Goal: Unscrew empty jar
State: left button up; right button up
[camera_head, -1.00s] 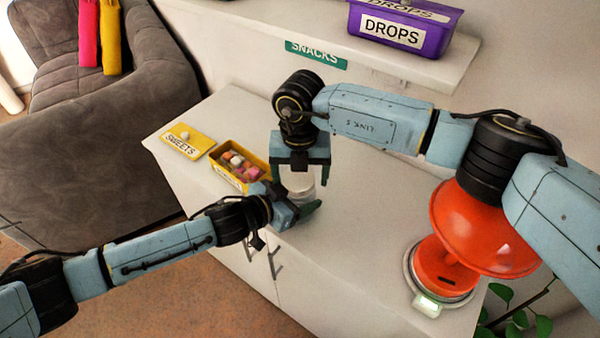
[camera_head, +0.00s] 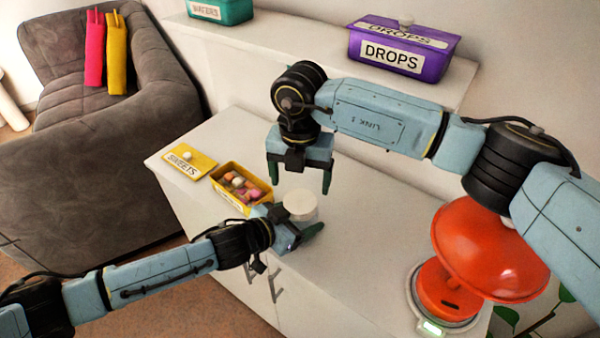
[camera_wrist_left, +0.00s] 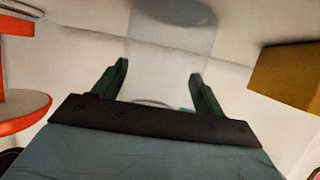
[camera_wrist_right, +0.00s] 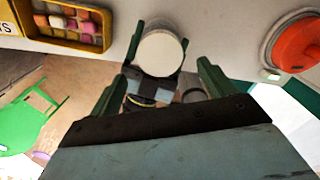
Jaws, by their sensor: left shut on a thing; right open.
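The jar has a pale round lid (camera_head: 301,204) on top and stands on the white cabinet top. The jar's clear body (camera_wrist_left: 168,55) shows between the fingers in the left wrist view, with no contents visible. My left gripper (camera_head: 296,224) is shut on the jar body from the side. My right gripper (camera_head: 299,178) points down above the lid, open and empty, apart from it. The lid also shows from above in the right wrist view (camera_wrist_right: 160,53), beyond my right fingertips. Whether the lid is loose cannot be told.
A yellow box (camera_head: 214,179) of sweets is left of the jar, with its yellow lid (camera_head: 186,162) beside it. A red scale (camera_head: 447,290) stands at the right. A purple DROPS box (camera_head: 400,58) and a teal box (camera_head: 220,10) are on the shelf behind.

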aim_at(298, 201)
notch_tip(298, 201, down, 6)
jog(key=shift+r, duration=0.15)
jog(key=shift+c, duration=0.2)
jog(key=c, duration=1)
jog(key=shift+o, duration=0.2)
jog(key=shift+n, duration=1.8)
jog(key=o, duration=1)
jog(key=shift+o, duration=0.4)
pick_arm(q)
jog(key=shift+d, duration=0.1)
pick_arm(e)
jog(key=shift+a, duration=0.15)
